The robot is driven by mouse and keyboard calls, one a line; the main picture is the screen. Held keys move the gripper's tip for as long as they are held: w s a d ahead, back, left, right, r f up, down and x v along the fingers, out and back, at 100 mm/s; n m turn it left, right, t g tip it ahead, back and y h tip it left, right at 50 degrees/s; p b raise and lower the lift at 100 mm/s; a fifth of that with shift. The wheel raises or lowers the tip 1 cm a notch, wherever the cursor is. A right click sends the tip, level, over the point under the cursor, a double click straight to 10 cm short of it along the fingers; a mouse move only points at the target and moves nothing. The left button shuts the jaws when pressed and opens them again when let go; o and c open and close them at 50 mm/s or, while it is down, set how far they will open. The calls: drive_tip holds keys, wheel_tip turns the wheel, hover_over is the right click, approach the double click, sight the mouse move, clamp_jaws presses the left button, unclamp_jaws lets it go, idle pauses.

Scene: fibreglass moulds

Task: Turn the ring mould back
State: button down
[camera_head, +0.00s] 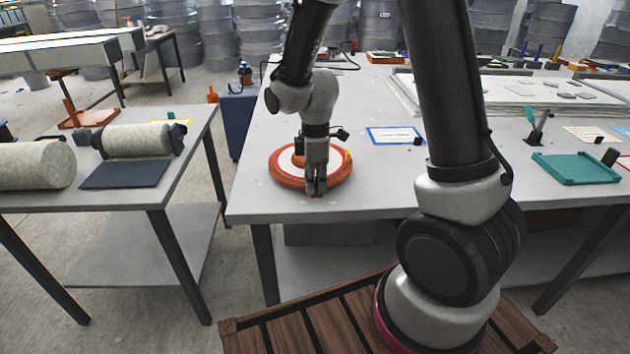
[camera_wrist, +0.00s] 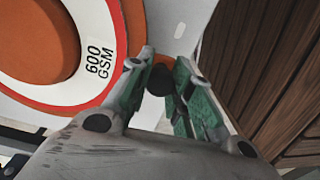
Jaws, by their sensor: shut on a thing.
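The ring mould (camera_head: 284,178) is a round orange piece with a white ring on its upper face, lying flat near the left front corner of the work table. In the wrist view the ring mould (camera_wrist: 136,22) shows an orange middle, a white band printed "600 GSM" and a red edge. My gripper (camera_head: 316,188) points down at the mould's front edge. In the wrist view my gripper (camera_wrist: 163,62) has its green-padded fingers closed around a small orange tab with a dark part at the rim. The fingers hide most of that tab.
The work table (camera_head: 240,205) has a blue-framed card (camera_head: 395,135) right of the mould and a teal tray (camera_head: 575,168) farther right. A left table (camera_head: 188,140) with rolls stands across a gap. Bare table top lies between mould and card.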

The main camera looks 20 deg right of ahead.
drive_tip(key=c, duration=1.3)
unclamp_jaws()
wheel_tip(320, 180, up, 12)
